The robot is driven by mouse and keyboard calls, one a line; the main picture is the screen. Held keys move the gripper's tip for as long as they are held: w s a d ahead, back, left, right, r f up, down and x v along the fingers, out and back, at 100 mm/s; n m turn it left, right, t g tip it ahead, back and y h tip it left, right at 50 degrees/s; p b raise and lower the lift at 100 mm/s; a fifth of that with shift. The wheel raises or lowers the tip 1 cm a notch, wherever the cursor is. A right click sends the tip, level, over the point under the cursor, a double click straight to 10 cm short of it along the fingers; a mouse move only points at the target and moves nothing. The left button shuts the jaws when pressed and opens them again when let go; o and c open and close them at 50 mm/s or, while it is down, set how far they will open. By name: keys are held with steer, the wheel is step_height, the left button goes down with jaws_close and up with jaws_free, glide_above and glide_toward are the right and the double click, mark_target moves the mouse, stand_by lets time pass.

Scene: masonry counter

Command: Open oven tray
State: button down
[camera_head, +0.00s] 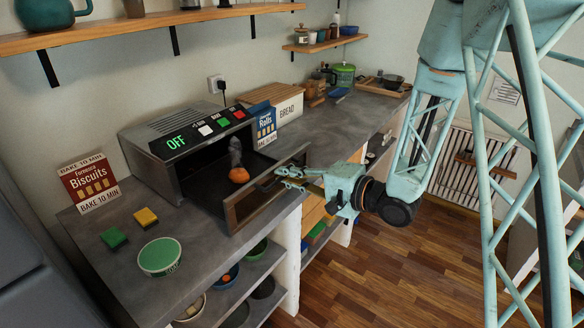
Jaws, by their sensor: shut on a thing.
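The oven (160,153) is a metal box on the counter, with a display reading OFF and several coloured buttons on top. Its tray (210,191) is drawn out of the front, with the brown front panel (258,198) standing clear of the oven body. An orange round item (239,175) sits in the tray opening, with a grey object (235,152) just behind it. My gripper (286,178) reaches from the right to the panel's outer side and is shut on the tray's handle. The handle itself is mostly hidden by the fingers.
A Rolls box (264,123) and a bread box (275,101) stand beyond the oven. Shelves with bowls (225,276) lie below. Floor at right is clear.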

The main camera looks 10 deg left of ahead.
steer(key=shift+s+d, duration=0.15)
steer(key=shift+d, duration=0.1)
steer(key=c, duration=2.8)
jaws_free()
steer(key=shift+d, duration=0.15)
steer(key=shift+v, duration=5.85)
